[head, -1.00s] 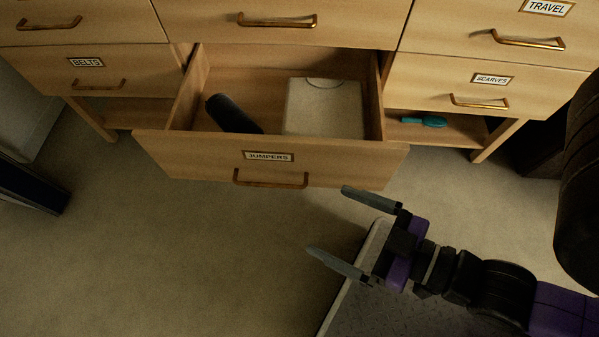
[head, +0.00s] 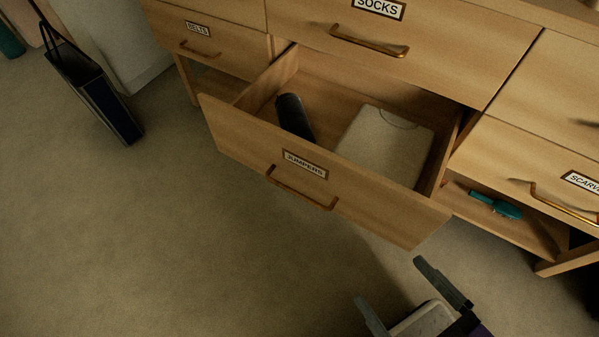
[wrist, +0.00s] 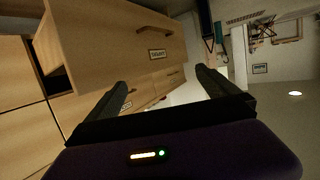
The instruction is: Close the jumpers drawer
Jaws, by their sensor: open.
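The jumpers drawer (head: 225,134) is pulled out of the wooden chest in the head view. Its front carries a JUMPERS label and a bar handle (head: 302,188). In the wrist view, a pulled-out drawer front with a label and handle (wrist: 153,32) shows beyond the two open fingers (wrist: 160,92).
The socks drawer (head: 450,50), belts drawer (head: 222,50) and scarves drawer (head: 500,160) look shut. A teal brush-like item (head: 495,204) lies on the low shelf at right. A dark bag (head: 95,90) stands at left. The carpet in front is clear.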

